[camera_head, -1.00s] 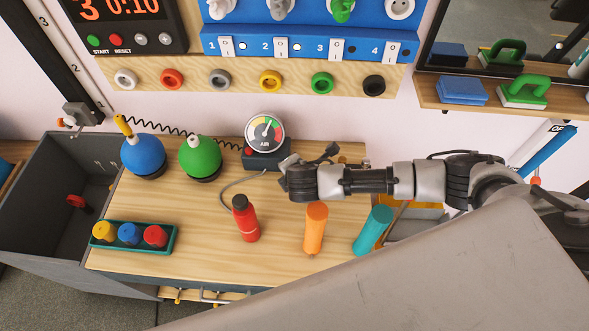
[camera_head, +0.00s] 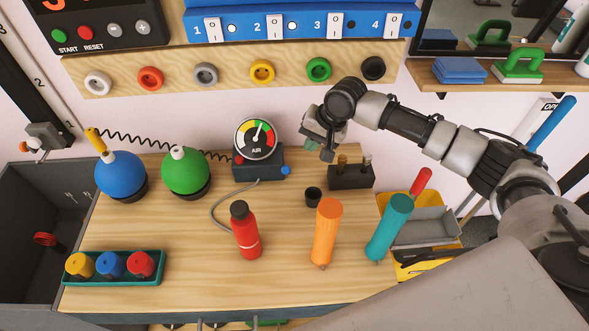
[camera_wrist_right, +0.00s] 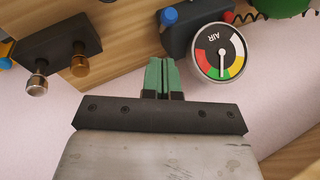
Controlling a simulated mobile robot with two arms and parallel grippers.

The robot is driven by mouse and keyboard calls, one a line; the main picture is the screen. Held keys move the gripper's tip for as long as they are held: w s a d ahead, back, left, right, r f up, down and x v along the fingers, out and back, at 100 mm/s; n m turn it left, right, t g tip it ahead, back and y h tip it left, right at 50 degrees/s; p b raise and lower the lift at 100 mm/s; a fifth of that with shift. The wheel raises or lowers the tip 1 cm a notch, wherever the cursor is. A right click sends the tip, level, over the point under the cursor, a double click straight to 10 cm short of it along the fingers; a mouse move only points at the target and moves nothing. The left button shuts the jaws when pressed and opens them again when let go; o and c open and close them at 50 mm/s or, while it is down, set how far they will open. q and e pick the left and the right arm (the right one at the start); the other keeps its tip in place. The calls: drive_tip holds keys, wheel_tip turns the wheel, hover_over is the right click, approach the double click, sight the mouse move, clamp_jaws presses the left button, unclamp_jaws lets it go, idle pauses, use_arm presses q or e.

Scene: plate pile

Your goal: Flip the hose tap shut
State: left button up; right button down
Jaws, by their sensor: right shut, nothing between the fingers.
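No part is clearly labelled as a hose tap. A gauge marked AIR (camera_head: 258,138) stands on a dark box (camera_head: 258,163) at the back of the bench, with a grey hose (camera_head: 222,203) and a small blue knob (camera_head: 286,170) at its right side. The knob also shows in the wrist view (camera_wrist_right: 168,15), just beyond my fingertips and apart from them. A small grey fitting (camera_head: 42,138) with an orange end is on the left wall. My right gripper (camera_head: 311,145) is shut and empty, raised right of the gauge. Its green fingers are together in the wrist view (camera_wrist_right: 162,76). My left gripper is out of view.
A dark block with metal pegs (camera_head: 351,178) is below my right gripper. A red bottle (camera_head: 245,232), an orange cylinder (camera_head: 326,232) and a teal cylinder (camera_head: 389,228) stand forward. Blue (camera_head: 121,174) and green (camera_head: 186,171) round bodies stand left. The bench middle-left is clear.

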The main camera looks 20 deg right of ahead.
sight(286, 168)
drive_tip(key=w+a+f+m+b, duration=0.1)
drive_tip(key=w+a+f+m, duration=0.1)
drive_tip(key=f, duration=0.6)
drive_tip(key=shift+w+a+y, duration=0.3)
drive_tip(key=shift+a, duration=0.45)
